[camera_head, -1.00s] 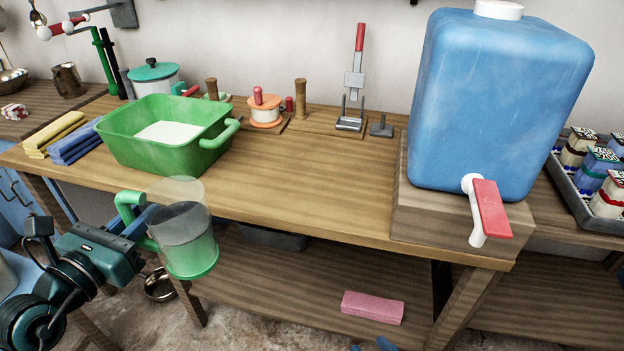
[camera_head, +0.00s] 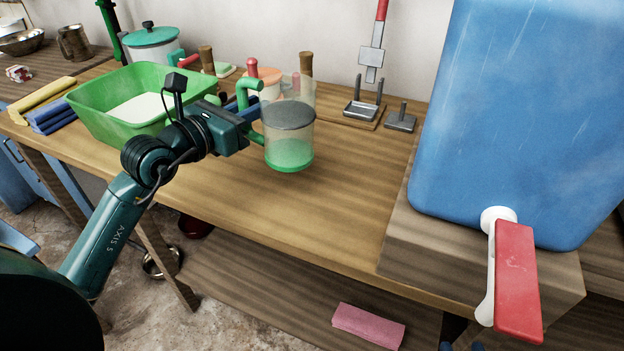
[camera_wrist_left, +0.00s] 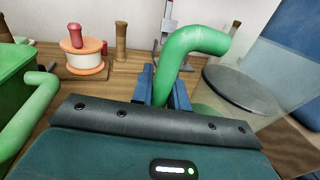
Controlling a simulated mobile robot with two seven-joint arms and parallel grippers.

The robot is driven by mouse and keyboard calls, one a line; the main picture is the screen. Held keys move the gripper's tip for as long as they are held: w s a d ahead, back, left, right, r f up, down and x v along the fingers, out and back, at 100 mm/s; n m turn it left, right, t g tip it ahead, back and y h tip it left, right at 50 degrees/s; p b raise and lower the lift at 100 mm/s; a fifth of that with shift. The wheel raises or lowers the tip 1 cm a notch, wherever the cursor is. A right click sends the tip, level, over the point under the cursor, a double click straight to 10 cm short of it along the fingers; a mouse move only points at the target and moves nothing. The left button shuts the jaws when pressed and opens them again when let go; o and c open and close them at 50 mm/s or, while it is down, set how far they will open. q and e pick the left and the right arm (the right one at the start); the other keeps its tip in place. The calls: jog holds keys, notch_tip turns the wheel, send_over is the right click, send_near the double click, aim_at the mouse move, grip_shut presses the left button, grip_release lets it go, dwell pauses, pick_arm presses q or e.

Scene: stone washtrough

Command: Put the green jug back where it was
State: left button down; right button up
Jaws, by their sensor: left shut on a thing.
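The green jug (camera_head: 289,153) has a clear body, a green base and a green handle, with a grey surface inside. It is upright over the middle of the worktable (camera_head: 340,215); I cannot tell whether its base touches the wood. My left gripper (camera_head: 246,100) is shut on the handle from the left. In the left wrist view the handle (camera_wrist_left: 180,55) stands between the blue fingers, with the clear body (camera_wrist_left: 245,90) to the right. Only two blue fingertips of my right gripper (camera_head: 461,346) show at the bottom edge, apart with nothing seen between them.
A green basin (camera_head: 95,98) stands left of the jug. An orange-and-white pot (camera_head: 262,80) and wooden pegs stand behind it. A blue tank (camera_head: 520,120) with a red tap (camera_head: 517,280) stands on a block at right. Bare wood lies between jug and block.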

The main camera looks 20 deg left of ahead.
pick_arm(q)
jog(key=shift+n+t+y, duration=0.3)
jog(key=shift+n+y, duration=0.2)
jog(key=shift+y, duration=0.1)
jog(key=a+f+b, duration=0.1)
jog(key=f, duration=0.1)
jog(key=w+a+f+b, duration=0.1)
jog(key=f, duration=0.2)
jog(key=w+a+f+b, duration=0.1)
jog(key=f, duration=0.2)
jog(key=shift+w+a, duration=0.2)
jog(key=shift+a, duration=0.05)
jog(key=shift+f, duration=0.1)
pick_arm(e)
jog(key=shift+a+f+n+y, duration=0.15)
jog(key=shift+a+f+n, duration=0.15)
jog(key=shift+f, duration=0.3)
jog(key=shift+a+f+n+y, duration=0.15)
jog(key=shift+a+f+n, duration=0.1)
jog(key=shift+f, duration=0.35)
pick_arm(q)
jog(key=shift+f, duration=0.2)
jog(key=c, duration=1.4)
grip_release()
jog(key=shift+o, duration=0.2)
pick_arm(e)
jog(key=shift+s+f, duration=0.1)
